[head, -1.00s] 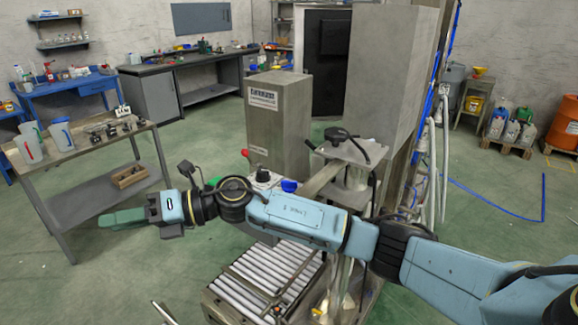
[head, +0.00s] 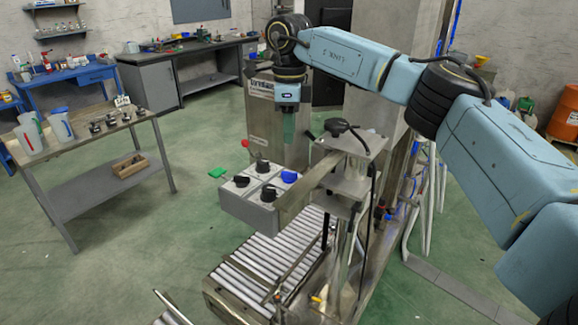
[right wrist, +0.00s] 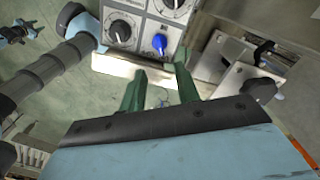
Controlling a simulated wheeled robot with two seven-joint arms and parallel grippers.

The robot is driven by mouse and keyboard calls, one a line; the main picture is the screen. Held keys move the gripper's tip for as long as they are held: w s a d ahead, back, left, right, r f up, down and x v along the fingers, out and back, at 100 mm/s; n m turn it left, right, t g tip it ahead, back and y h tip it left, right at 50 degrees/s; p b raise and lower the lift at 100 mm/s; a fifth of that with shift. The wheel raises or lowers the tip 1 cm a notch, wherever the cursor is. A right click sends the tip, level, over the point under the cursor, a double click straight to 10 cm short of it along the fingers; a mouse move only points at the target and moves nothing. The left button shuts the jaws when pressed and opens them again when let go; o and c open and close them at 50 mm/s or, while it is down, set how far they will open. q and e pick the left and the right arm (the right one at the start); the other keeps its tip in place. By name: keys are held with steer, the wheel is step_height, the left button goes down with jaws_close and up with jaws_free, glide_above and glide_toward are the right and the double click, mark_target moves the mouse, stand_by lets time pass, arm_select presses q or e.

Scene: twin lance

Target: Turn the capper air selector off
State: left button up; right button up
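A grey control box (head: 250,211) stands beside the machine in the head view, with several black knobs and one blue knob (head: 289,177) on its top. The right wrist view shows the blue knob (right wrist: 160,42), a black knob (right wrist: 120,31) beside it and another farther up, on round dials. I cannot read labels saying which is the capper air selector. My right gripper (head: 289,138) points down above and behind the box in the head view. Its two green fingers (right wrist: 160,85) are apart with nothing between them, clear of the knobs. My left gripper is not in view.
A metal post with a bracket and black handle (head: 345,130) stands right of the box. A roller conveyor (head: 262,262) lies below. A tall steel cabinet (head: 262,110) is behind my gripper. A side table (head: 95,135) with jugs is at left, with open floor between.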

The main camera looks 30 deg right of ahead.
mark_target(289, 172)
step_height(289, 172, down, 10)
steer(key=shift+f+p, duration=0.25)
steer(key=shift+p, duration=0.3)
jaws_close()
